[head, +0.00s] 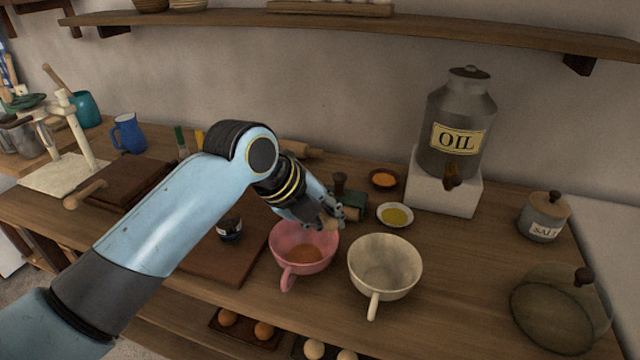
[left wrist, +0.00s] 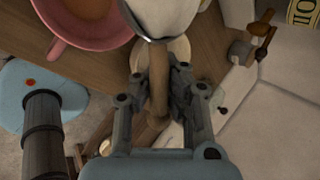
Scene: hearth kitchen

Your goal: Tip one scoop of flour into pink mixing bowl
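The pink mixing bowl (head: 283,262) stands on the wooden counter with an orange-brown content in its bottom. It also shows at the upper left of the left wrist view (left wrist: 60,42). My left gripper (head: 334,216) is over the bowl's back right rim. In the left wrist view its fingers (left wrist: 158,88) are closed on the wooden handle of a metal-rimmed scoop (left wrist: 158,62). The scoop's head holds something white that looks like flour, and is cut off by the picture's top edge. In the head view the gripper hides most of the scoop. My right gripper is not in view.
A cream bowl (head: 385,287) stands just right of the pink bowl. Behind are a yellow-filled dish (head: 395,215), an orange-filled dish (head: 383,179) and the oil urn (head: 459,115) on its white block (head: 441,189). A dark jar (head: 229,231) stands left. The right counter front has a glass dome (head: 555,320).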

